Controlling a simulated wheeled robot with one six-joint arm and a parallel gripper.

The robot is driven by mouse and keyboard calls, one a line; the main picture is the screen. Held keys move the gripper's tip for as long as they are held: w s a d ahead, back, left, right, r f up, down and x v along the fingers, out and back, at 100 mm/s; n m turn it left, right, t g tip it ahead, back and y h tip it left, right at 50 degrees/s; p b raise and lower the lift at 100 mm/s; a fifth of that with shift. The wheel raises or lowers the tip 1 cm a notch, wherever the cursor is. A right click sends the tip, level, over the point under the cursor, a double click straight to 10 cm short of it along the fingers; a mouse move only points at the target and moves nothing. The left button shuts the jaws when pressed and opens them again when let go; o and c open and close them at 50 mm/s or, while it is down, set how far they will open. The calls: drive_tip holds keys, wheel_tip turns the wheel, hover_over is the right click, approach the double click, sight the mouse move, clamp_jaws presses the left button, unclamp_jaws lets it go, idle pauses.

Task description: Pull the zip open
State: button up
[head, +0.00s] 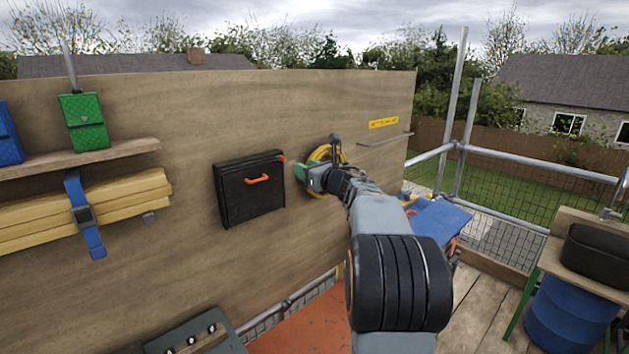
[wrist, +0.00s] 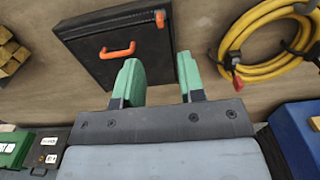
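A black flat case (head: 236,199) hangs on the wooden wall, with an orange handle (head: 257,179) on its front. A small orange tab (head: 283,158) sits at its top right corner; I take it for the zip pull. In the wrist view the case (wrist: 85,62) is ahead and to the left, with the handle (wrist: 118,51) and the tab (wrist: 160,19) visible. The zip teeth are too small to make out. My gripper (wrist: 158,72) has its two green fingers apart, with nothing between them. It is off the wall, to the right of the case in the head view (head: 304,178).
A coiled yellow hose (wrist: 268,45) hangs on the wall right of the case. Left are a shelf (head: 80,159) with a green pouch (head: 84,122) and strapped timber (head: 125,197). Scaffold rails (head: 540,165) and a blue barrel (head: 570,313) stand at right.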

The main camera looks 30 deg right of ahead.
drive_tip(key=shift+s+d+b, duration=0.15)
drive_tip(key=shift+s+b, duration=0.05)
drive_tip(key=shift+s, duration=0.6)
drive_tip(key=shift+s+d+b, duration=0.1)
drive_tip(key=shift+s+b, duration=0.05)
drive_tip(key=shift+s, duration=0.65)
